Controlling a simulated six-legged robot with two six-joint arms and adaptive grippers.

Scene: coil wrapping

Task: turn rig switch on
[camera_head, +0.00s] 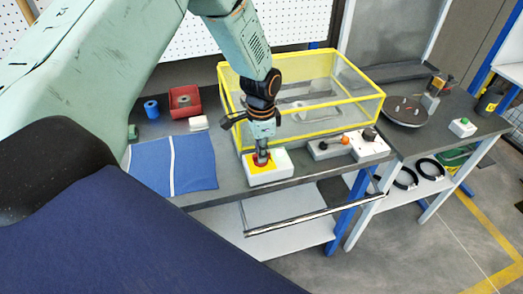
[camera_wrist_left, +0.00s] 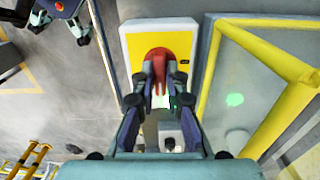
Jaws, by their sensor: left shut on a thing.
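The rig switch is a red rotary handle (camera_wrist_left: 158,58) on a yellow plate, set in a white box (camera_head: 268,177) at the front edge of the workbench. In the head view the handle is mostly covered by my gripper. My left gripper (camera_head: 262,157) points down onto the switch from above. In the left wrist view its fingers (camera_wrist_left: 161,90) are closed around the red handle, one on each side. The handle lies along the length of the plate in that view. The right gripper is not in view.
A yellow-framed clear enclosure (camera_head: 349,105) stands right behind the switch box. A grey box with an orange-tipped lever (camera_head: 329,145) and a box with a black knob (camera_head: 369,136) are to the right. Left are a blue mat (camera_head: 196,165), blue roll (camera_head: 151,109) and red bin (camera_head: 184,101).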

